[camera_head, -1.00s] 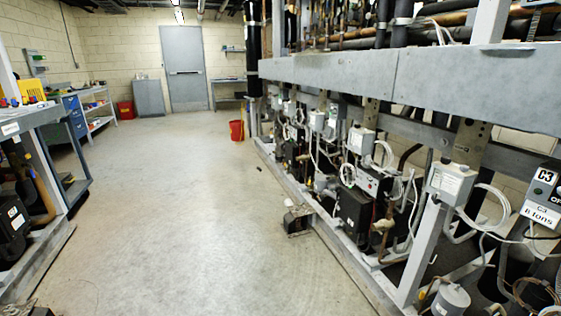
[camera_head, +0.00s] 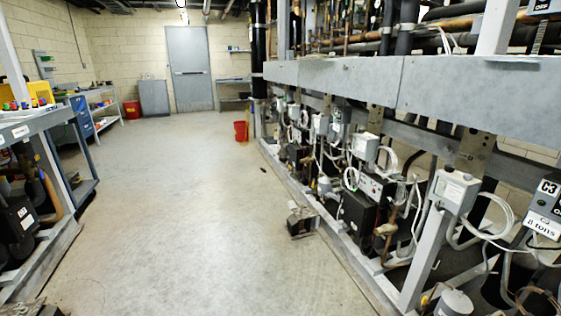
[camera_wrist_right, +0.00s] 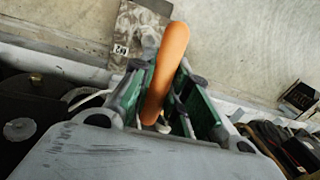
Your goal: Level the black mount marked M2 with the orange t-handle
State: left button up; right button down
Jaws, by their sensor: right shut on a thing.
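My right gripper (camera_wrist_right: 165,100) shows in the right wrist view, its green-padded fingers shut on the orange t-handle (camera_wrist_right: 165,68). The orange bar sticks up past the fingertips at a slight tilt; its lower end is partly hidden by the gripper. My left gripper is in neither view.
The compressor rack (camera_head: 330,72) runs along the right, with grey boxes, cables and pipes. A second rack or bench (camera_head: 70,150) stands at left. Another dark box (camera_wrist_right: 298,97) shows at right.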

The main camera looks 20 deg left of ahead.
jog(key=shift+r+p, duration=0.6)
jog(key=shift+r, duration=0.3)
jog(key=shift+s, duration=0.1)
